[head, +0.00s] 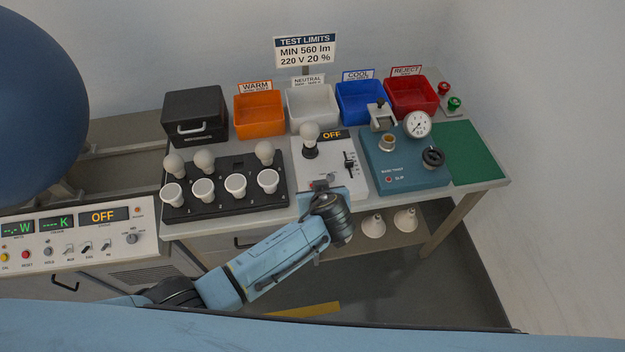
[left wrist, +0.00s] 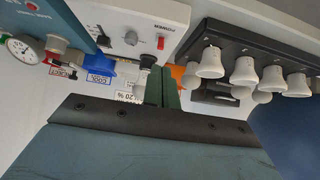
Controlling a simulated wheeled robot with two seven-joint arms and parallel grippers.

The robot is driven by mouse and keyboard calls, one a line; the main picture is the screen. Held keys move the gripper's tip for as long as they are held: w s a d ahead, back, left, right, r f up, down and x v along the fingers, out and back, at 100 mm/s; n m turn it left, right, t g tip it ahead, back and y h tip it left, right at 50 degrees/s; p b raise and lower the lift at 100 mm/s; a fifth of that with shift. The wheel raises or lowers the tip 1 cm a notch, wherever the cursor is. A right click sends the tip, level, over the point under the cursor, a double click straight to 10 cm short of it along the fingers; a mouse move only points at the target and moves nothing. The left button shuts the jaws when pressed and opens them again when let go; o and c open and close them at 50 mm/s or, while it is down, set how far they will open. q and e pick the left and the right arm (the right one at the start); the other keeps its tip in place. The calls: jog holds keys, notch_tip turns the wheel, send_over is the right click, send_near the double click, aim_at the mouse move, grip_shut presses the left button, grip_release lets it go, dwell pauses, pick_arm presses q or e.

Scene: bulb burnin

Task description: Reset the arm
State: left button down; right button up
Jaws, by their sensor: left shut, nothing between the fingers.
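My left arm comes in from the left in the head view, and its gripper (head: 320,186) is at the front edge of the white tester box (head: 338,178). In the left wrist view the two fingers (left wrist: 162,88) are together and nothing shows between them. A bulb (head: 309,131) stands upright in the tester's dark socket, behind the gripper and apart from it. The tester display (head: 332,135) reads OFF. The wrist partly hides the tester's front edge. My right gripper is in neither view.
A black rack (head: 225,211) with several bulbs stands left of the tester. A blue device with a gauge (head: 417,124) stands right. Orange (head: 259,128), white, blue and red (head: 411,108) bins line the back. A control panel (head: 80,262) is at the left. A green mat (head: 474,150) is bare.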

pick_arm(q)
jog(key=shift+s+d+r, duration=0.1)
jog(key=shift+s, duration=0.2)
dwell(0.4)
jog(key=s+a+f+m+g+h+b, duration=0.1)
jog(key=s+a+f+g+b, duration=0.2)
jog(key=s+f, duration=0.5)
jog(key=s+a+f+m+g+b, duration=0.1)
jog(key=s+a+f+b, duration=0.2)
jog(key=f, duration=0.8)
jog(key=s+a+f+m+g+h+b, duration=0.1)
jog(key=s+a+f+m+b, duration=0.1)
jog(key=s+a+f, duration=0.6)
jog(key=s+a+f+g+b, duration=0.1)
jog(key=s+a+f+b, duration=0.2)
jog(key=s+f, duration=0.6)
jog(key=s+a+f+m+g+b, duration=0.1)
jog(key=s+a+f+b, duration=0.3)
jog(key=s+f, duration=0.5)
jog(key=s+a+g, duration=0.1)
jog(key=s+a, duration=0.1)
jog(key=s, duration=0.4)
jog(key=shift+a+f, duration=0.15)
jog(key=shift+f, duration=0.15)
